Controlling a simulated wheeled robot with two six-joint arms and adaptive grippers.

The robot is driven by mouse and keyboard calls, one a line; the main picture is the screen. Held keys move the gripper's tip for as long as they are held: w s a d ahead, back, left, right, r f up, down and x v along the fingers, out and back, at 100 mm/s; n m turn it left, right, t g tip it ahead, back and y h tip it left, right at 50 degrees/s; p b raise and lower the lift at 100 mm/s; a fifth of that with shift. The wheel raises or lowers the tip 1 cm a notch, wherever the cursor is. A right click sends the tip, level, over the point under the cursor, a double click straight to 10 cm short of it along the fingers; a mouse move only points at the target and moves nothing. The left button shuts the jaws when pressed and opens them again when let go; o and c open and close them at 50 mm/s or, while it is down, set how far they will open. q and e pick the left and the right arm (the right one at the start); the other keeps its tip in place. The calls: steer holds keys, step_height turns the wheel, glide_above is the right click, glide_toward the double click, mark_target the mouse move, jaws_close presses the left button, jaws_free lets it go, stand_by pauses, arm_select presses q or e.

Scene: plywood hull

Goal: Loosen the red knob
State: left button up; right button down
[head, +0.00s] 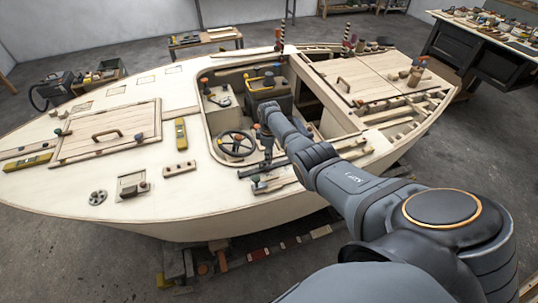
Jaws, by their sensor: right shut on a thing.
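My right arm reaches in from the lower right over the boat's cockpit. Its gripper (263,108) is at the front of the dark box (282,100) in the cockpit. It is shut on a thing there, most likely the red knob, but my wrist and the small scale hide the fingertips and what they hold. A small reddish spot (246,77) shows by the yellow handle (262,79) on the box; I cannot tell whether it is a knob. My left gripper is not in view.
A steering wheel (236,144) stands just left of my forearm. The pale plywood deck (190,205) surrounds the cockpit, with a hatch (105,135), yellow levels and loose parts on it. Open hull ribs (400,115) lie to the right. A tool-covered bench (480,50) stands at the back right.

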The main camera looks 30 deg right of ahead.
steer(key=shift+s+f+n, duration=0.2)
steer(key=shift+n, duration=0.4)
steer(key=shift+a, duration=0.1)
steer(key=c, duration=1.1)
jaws_free()
steer(key=shift+w, duration=0.1)
steer(key=shift+r, duration=0.1)
steer(key=shift+w+r, duration=0.1)
steer(key=shift+r, duration=0.25)
step_height(320, 180, up, 11)
